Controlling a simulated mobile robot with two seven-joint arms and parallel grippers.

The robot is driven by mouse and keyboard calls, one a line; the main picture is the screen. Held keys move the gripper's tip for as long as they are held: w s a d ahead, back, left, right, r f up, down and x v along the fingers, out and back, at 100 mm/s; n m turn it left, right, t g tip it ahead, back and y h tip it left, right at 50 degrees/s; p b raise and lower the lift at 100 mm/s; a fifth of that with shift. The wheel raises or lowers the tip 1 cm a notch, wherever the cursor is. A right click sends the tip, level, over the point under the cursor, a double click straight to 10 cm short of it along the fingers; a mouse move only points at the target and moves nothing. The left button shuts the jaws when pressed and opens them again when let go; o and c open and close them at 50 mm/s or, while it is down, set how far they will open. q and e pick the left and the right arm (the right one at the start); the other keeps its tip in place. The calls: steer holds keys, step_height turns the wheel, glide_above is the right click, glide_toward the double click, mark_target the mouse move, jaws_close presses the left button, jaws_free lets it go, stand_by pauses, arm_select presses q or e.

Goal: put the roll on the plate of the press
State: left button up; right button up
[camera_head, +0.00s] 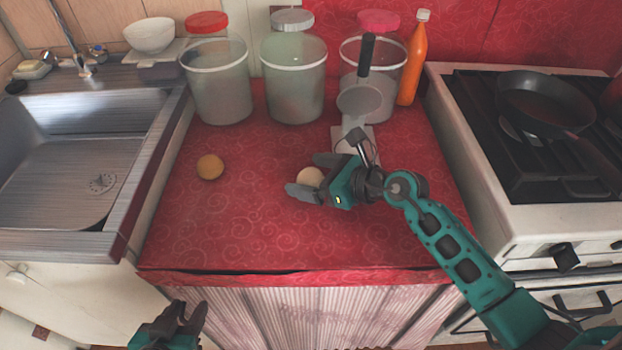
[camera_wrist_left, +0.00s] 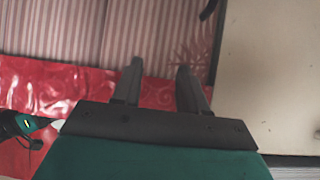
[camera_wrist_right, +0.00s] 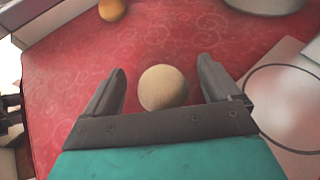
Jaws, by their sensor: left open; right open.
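A pale beige roll (camera_head: 309,176) lies on the red counter. My right gripper (camera_head: 302,175) is open around it, one finger on each side. In the right wrist view, the roll (camera_wrist_right: 163,88) sits between the open fingers with a gap to both. The press (camera_head: 359,103) stands just behind the gripper, its round lid raised and its dark handle pointing up. Its pale base and plate are partly hidden by my right gripper; the base also shows at the right of the right wrist view (camera_wrist_right: 287,75). My left gripper (camera_head: 188,308) is open and empty, low in front of the counter.
An orange ball-shaped thing (camera_head: 210,167) lies left on the counter. Several large jars (camera_head: 217,95) and an orange bottle (camera_head: 412,60) stand at the back. A sink (camera_head: 75,160) is at left, a stove with a pan (camera_head: 545,100) at right. The counter's front middle is clear.

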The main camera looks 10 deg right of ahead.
steer(key=c, duration=1.2)
